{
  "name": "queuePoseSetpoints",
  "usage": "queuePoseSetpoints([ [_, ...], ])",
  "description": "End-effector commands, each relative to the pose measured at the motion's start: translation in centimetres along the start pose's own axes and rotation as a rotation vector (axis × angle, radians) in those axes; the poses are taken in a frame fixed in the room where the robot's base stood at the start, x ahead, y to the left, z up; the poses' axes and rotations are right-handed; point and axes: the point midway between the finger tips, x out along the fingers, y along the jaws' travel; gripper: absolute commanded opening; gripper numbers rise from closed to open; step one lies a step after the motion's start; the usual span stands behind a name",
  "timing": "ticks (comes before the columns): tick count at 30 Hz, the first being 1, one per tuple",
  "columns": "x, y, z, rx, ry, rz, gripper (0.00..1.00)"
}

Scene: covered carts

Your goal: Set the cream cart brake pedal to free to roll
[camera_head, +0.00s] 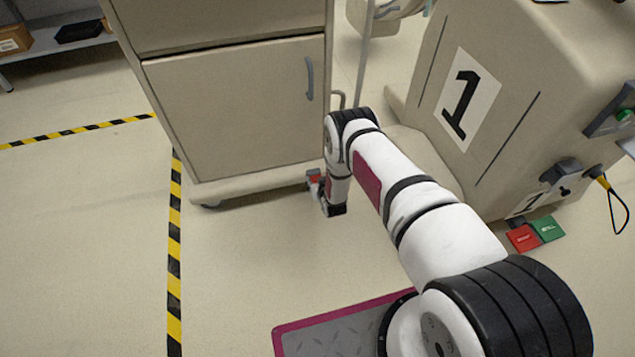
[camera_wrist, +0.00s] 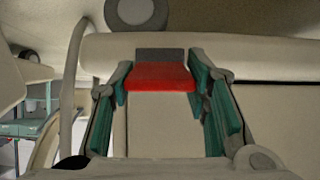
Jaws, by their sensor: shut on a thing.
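The cream cart (camera_head: 235,105) with a closed door and grey handle stands at the upper middle of the head view. Its brake pedal (camera_head: 315,176) shows red at the cart's lower right corner. In the wrist view the pedal (camera_wrist: 155,77) is a red pad with a dark grey back edge, below the cart's base edge. My gripper (camera_wrist: 158,90) has its green-lined fingers on both sides of the pedal and is shut on it. In the head view my gripper (camera_head: 322,190) is low by the floor, partly hidden by my wrist.
A beige unit (camera_head: 510,75) marked 1 stands at right, with a red pedal (camera_head: 523,238) and a green pedal (camera_head: 548,228) at its foot. A looped cable (camera_head: 612,200) hangs there. Yellow-black floor tape (camera_head: 175,260) runs at left. The floor left of my arm is clear.

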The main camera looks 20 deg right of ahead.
Motion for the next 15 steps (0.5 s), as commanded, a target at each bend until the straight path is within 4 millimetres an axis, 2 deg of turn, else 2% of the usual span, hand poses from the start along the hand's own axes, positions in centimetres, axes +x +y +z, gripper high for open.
queuePoseSetpoints([
  [6, 0.00, 0.00, 0.10, 0.000, -0.002, 0.000, 0.00],
  [7, 0.00, 0.00, 0.10, 0.000, -0.002, 0.000, 0.45],
  [9, 0.00, 0.00, 0.09, 0.001, -0.002, 0.000, 0.61],
  [15, 0.01, 0.00, 0.04, 0.000, 0.000, 0.000, 0.63],
])
